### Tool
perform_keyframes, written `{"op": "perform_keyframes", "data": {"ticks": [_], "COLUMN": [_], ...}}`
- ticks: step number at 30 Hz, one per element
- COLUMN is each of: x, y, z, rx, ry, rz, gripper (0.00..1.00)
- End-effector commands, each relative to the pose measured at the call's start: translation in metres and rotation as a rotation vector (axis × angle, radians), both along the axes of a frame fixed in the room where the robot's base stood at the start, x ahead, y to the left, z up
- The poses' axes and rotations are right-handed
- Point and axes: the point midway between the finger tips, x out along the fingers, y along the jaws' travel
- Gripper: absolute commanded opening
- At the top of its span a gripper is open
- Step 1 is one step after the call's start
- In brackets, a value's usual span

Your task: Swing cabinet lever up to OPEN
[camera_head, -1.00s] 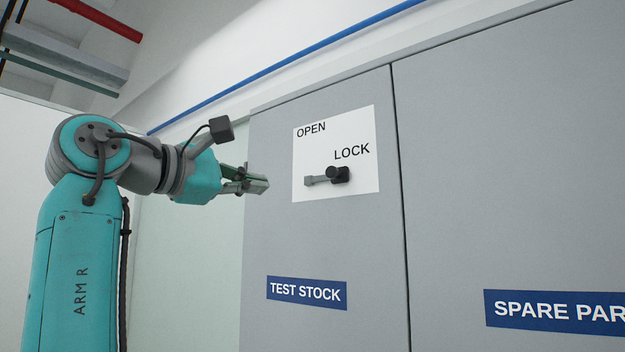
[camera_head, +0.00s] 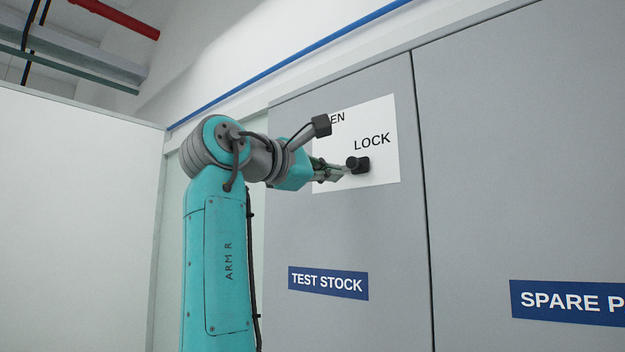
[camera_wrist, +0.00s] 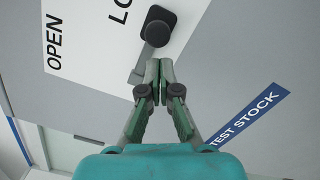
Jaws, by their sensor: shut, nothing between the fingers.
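The cabinet lever has a black knob on a black base (camera_head: 358,165), which also shows in the wrist view (camera_wrist: 158,26). Its grey bar (camera_wrist: 138,78) runs from the base towards my gripper. It is mounted on a white plate (camera_head: 384,120) marked OPEN and LOCK. My gripper (camera_head: 343,171) is at the left of the black base in the head view. In the wrist view my gripper (camera_wrist: 159,68) is shut and empty. Its fingertips lie beside the grey bar, which is partly hidden behind them; I cannot tell whether they touch.
The grey cabinet door (camera_head: 390,260) carries a blue TEST STOCK label (camera_head: 328,283). A neighbouring door (camera_head: 520,150) with a SPARE PARTS-type label, cut off by the frame, is at the right. A white wall panel (camera_head: 70,220) stands at the left. A blue pipe (camera_head: 290,62) runs above.

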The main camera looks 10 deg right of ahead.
Motion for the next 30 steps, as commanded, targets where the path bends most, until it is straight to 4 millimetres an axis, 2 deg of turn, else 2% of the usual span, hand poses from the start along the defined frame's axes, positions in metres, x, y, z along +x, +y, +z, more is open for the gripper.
{"op": "perform_keyframes", "data": {"ticks": [14,30], "x": [-0.0060,0.0022], "y": [-0.0058,-0.0064], "z": [0.0040,0.0074], "rx": [-0.001,0.000], "ry": [0.002,0.001], "rz": [0.000,-0.001], "gripper": [0.00,0.00]}}
